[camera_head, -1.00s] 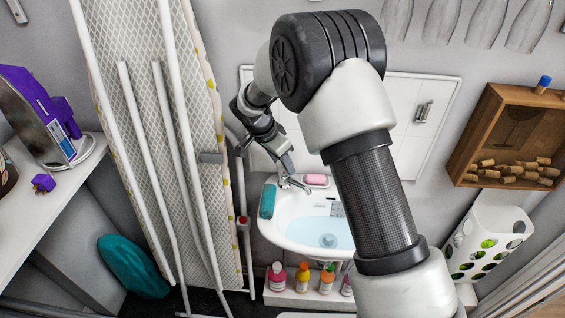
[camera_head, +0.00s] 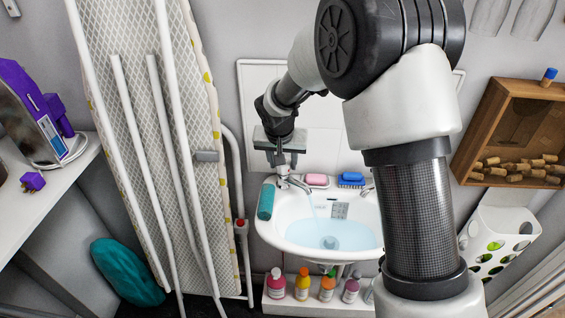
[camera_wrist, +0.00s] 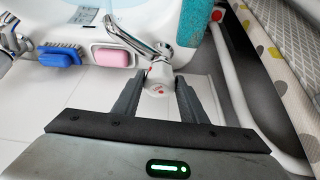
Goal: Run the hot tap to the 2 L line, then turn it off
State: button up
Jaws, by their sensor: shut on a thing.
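The white basin (camera_head: 282,243) holds pale blue water (camera_head: 330,235). A thin stream (camera_head: 312,204) runs into it from the left chrome tap (camera_head: 299,184). This tap's spout also shows in the wrist view (camera_wrist: 133,39), with a red-marked white handle (camera_wrist: 158,78) below it. My gripper (camera_head: 281,164) is at this tap; in the wrist view its two fingers (camera_wrist: 158,84) are shut on the handle, one on each side. A grey marked patch (camera_head: 339,211) is on the basin wall; its marks are too small to read. The second tap (camera_head: 367,190) is partly hidden by my arm.
The ironing board (camera_head: 160,130) stands close on the left. Several bottles (camera_head: 302,284) stand below. A wooden box (camera_head: 515,125) hangs on the right.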

jog(key=shift+n, duration=0.6)
jog(key=shift+y, duration=0.3)
jog(key=o, duration=1)
jog(key=shift+r, duration=0.1)
jog(key=p+v, duration=0.2)
jog(key=v, duration=1.5)
jog(key=shift+r, duration=0.2)
